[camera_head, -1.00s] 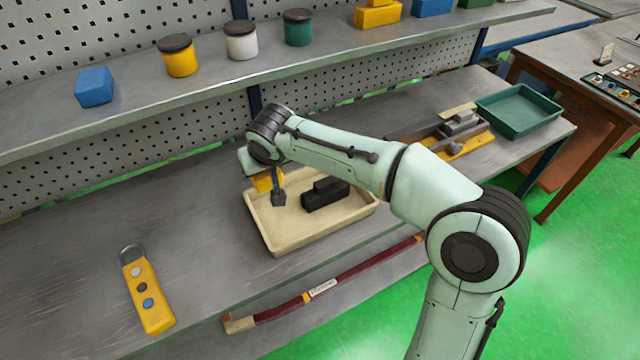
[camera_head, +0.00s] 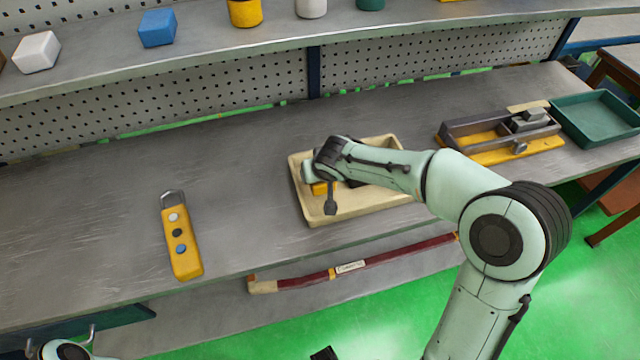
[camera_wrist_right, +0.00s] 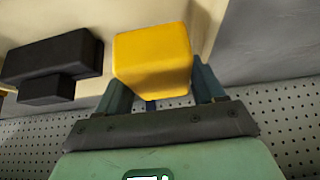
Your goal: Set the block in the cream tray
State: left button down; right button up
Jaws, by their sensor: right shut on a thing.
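The yellow block (camera_wrist_right: 152,62) is between the fingers of my right gripper (camera_wrist_right: 163,88) in the right wrist view. The gripper is shut on it. In the head view a little of the yellow block (camera_head: 319,188) shows beneath my right wrist, over the left part of the cream tray (camera_head: 365,211). My right arm hides the middle of the tray and most of the gripper. I cannot tell whether the block touches the tray floor. My left gripper is not in view.
A black stepped part (camera_wrist_right: 50,68) lies in the tray beside the yellow block. A yellow hand-held box with buttons (camera_head: 181,240) lies to the left. A yellow-based fixture (camera_head: 500,140) and a green tray (camera_head: 598,118) stand to the right. A shelf (camera_head: 200,62) runs behind.

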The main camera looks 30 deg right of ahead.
jog(key=shift+f+b, duration=0.5)
jog(key=shift+f, duration=1.65)
jog(key=shift+f, duration=0.2)
jog(key=o, duration=0.9)
jog(key=shift+r, duration=0.1)
